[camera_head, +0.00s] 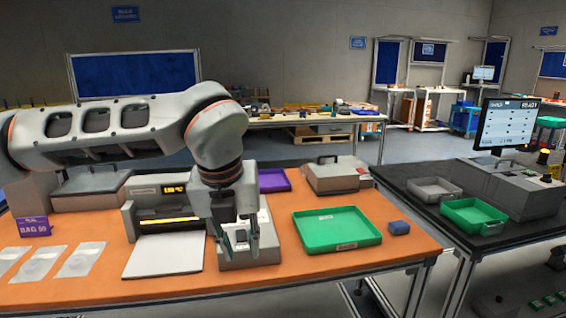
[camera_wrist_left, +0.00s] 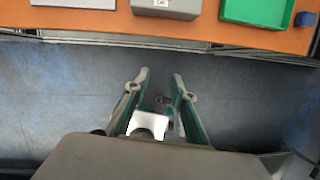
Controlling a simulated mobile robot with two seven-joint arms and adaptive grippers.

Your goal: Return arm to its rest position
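My left arm comes in from the left and bends down at the wrist. My left gripper (camera_head: 241,254) points down with its two fingers apart. The left wrist view also shows the gripper (camera_wrist_left: 160,73), open with nothing between its fingertips. It hangs over the floor just in front of the orange table (camera_head: 340,265), whose front edge crosses the top of that view. In the head view it covers part of a grey box (camera_head: 268,250) standing on the table. My right arm and gripper are not in view.
A green tray (camera_head: 337,228) and a small blue block (camera_head: 399,227) are right of the gripper. A lit machine (camera_head: 165,215) with a white plate stands left, beside clear bags (camera_head: 82,258). A black table (camera_head: 430,212) with a monitor is at right. Blue-grey floor (camera_wrist_left: 60,100) is open below the gripper.

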